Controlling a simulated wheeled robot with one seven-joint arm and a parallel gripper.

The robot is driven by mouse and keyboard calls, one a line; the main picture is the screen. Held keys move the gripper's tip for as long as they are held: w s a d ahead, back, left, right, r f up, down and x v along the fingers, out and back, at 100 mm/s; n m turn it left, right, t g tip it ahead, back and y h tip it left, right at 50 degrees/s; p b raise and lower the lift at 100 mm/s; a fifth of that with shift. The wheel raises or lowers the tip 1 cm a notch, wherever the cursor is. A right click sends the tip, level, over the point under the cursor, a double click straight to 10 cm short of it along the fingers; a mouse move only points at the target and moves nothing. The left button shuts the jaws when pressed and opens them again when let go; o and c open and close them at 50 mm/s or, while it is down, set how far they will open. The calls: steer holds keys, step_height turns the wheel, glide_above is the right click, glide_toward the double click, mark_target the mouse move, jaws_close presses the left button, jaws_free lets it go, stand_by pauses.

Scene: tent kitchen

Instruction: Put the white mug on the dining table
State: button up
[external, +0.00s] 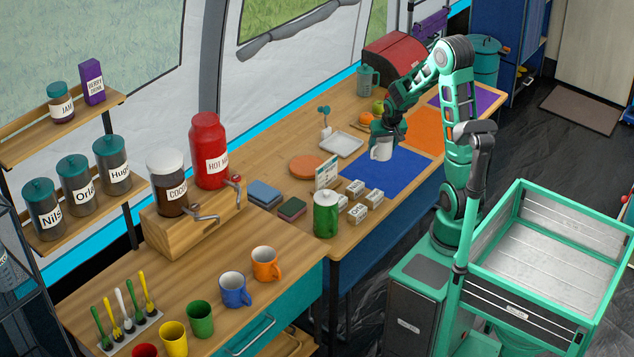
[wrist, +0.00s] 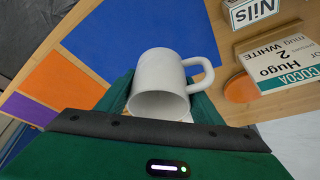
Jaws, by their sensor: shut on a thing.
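The white mug (external: 381,150) is between the fingers of my gripper (external: 386,137), over the back edge of the blue mat (external: 398,171) on the dining table (external: 268,153). In the wrist view the mug (wrist: 158,78) sits between the green fingers of my gripper (wrist: 160,100), its mouth toward the camera and its handle to the right. My gripper is shut on the mug. I cannot tell whether the mug's base touches the table or hangs a little above it.
An orange mat (external: 428,125) and a purple mat (external: 478,97) lie farther along the table. A white tray (external: 342,145), name cards (external: 357,212) and a green canister (external: 326,215) stand nearby. Most of the blue mat is clear. Coloured mugs, including a blue one (external: 234,290), stand on the nearer counter.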

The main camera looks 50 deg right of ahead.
steer(key=d+f, duration=0.1)
steer(key=d, duration=0.1)
steer(key=d+f, duration=0.2)
steer(key=d, duration=0.1)
steer(key=d+f, duration=0.1)
steer(key=d, duration=0.1)
steer(key=shift+w+d+f, duration=0.25)
steer(key=shift+w+f, duration=0.05)
steer(key=shift+f, duration=1.95)
steer(key=shift+f, duration=0.1)
steer(key=o, duration=1.1)
steer(key=v, duration=1.1)
steer(key=s+a+r+g+y, duration=0.1)
steer(key=s+a+r, duration=0.2)
steer(key=s, duration=0.5)
steer(key=s+a+r+n+g+y, duration=0.1)
steer(key=s+a+r, duration=0.3)
steer(key=s+a, duration=0.2)
steer(key=s+a+r+g, duration=0.1)
steer(key=s+a+r, duration=0.2)
steer(key=s, duration=0.8)
steer(key=shift+a+r+g+y, duration=0.15)
steer(key=shift+a+g+y, duration=0.2)
steer(key=shift+a, duration=0.75)
steer(key=shift+w, duration=0.1)
